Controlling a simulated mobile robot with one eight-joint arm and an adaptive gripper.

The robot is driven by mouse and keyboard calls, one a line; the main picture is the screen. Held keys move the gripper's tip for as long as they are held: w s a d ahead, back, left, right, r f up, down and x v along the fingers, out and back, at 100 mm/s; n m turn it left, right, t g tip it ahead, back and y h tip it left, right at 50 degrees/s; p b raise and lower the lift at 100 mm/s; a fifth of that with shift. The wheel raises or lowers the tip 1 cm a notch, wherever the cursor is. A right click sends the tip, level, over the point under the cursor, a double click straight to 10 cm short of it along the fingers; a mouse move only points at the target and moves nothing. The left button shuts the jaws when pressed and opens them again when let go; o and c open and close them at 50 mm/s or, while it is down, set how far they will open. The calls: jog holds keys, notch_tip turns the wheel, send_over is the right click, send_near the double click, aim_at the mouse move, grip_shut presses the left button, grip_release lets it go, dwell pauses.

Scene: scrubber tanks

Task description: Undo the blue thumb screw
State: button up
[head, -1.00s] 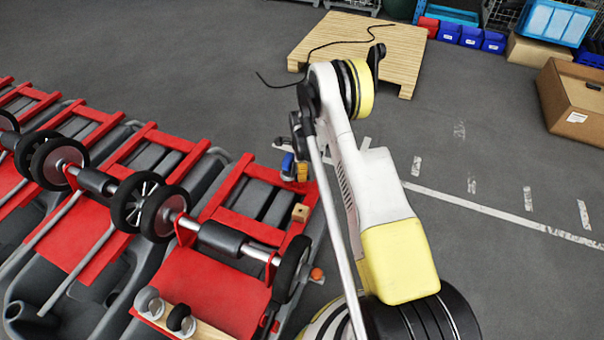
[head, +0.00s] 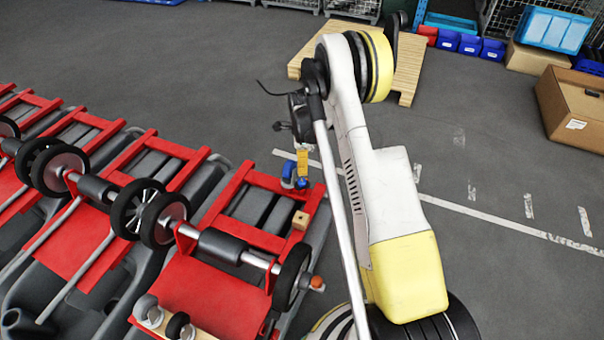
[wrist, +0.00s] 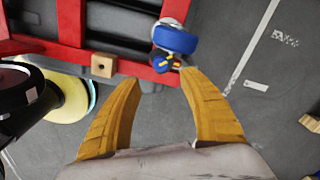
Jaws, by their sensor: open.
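At the far corner of the nearest red tank frame (head: 240,180) there is a cluster of blue parts. In the wrist view it shows as a wide blue round part (wrist: 175,40) with a pale cap, and a smaller blue piece (wrist: 163,62) with red and yellow bits beside it. I cannot tell for sure which is the thumb screw. The blue part also shows in the head view (head: 288,173). My gripper (wrist: 160,77) has two yellow fingers, open and empty. Its fingertips are just short of the smaller blue piece, which appears between them; contact is not visible.
A wooden block (head: 300,220) sits on the same frame, left of the fingers in the wrist view (wrist: 103,65). Wheels on an axle (head: 225,246) are nearer. More red-framed tanks stand to the left. A pallet (head: 408,70) and cardboard box (head: 570,105) stand beyond open floor.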

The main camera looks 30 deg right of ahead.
aim_at(302, 181)
jog(key=shift+r, duration=1.1)
jog(key=shift+c, duration=1.3)
jog(key=shift+m, duration=0.3)
jog(key=shift+c, duration=0.2)
notch_tip(302, 181, down, 12)
jog(key=m, duration=1.1)
jog(key=shift+m, duration=0.3)
jog(key=shift+c, duration=0.4)
grip_shut()
